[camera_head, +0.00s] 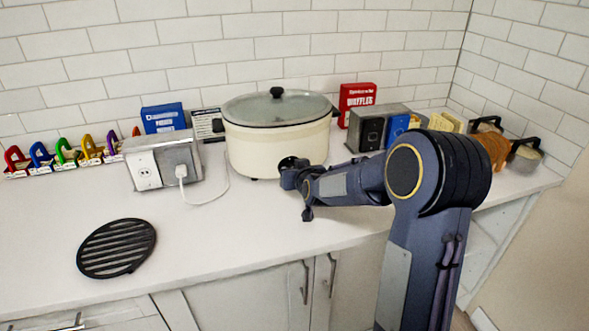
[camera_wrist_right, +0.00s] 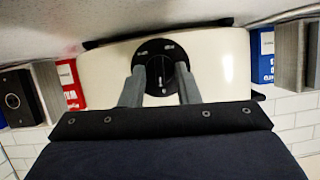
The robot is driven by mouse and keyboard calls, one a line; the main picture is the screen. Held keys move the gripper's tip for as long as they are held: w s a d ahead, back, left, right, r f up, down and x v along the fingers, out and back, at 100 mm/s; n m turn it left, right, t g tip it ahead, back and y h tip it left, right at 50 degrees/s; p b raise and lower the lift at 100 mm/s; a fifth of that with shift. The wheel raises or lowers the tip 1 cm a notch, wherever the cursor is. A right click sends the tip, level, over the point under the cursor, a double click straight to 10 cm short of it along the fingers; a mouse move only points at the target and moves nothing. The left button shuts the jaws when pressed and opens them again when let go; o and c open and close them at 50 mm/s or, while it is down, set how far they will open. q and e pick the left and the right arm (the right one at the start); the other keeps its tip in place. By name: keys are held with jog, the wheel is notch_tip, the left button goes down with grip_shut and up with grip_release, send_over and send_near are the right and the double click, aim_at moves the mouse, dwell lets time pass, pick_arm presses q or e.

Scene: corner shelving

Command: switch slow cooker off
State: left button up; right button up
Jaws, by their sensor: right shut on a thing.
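The slow cooker (camera_head: 265,147) is a cream, oval pot with a glass lid (camera_head: 276,107) and black lid knob, standing on the counter against the tiled wall. Its round black control dial (camera_wrist_right: 160,72) is on the front, low on the body. In the right wrist view my right gripper (camera_wrist_right: 160,88) has its two fingers on either side of the dial's middle knob and is shut on it. In the head view the right gripper (camera_head: 291,174) meets the cooker's front and partly hides the dial. The dial's marks are too small to read. My left gripper is not in view.
A grey outlet box (camera_head: 163,160) with a plugged-in white cord stands left of the cooker. A black round grate (camera_head: 117,248) lies at the front left. Red waffle box (camera_head: 356,98) and a metal toaster-like appliance (camera_head: 374,127) stand right. The counter front is mostly clear.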

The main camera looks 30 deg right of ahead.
jog(key=shift+n+p, duration=0.3)
jog(key=shift+p, duration=0.05)
dwell(0.3)
jog(key=o, duration=1)
jog(key=v, duration=0.8)
jog(key=shift+a+p, duration=0.15)
jog(key=shift+p, duration=0.2)
jog(key=shift+w, duration=0.1)
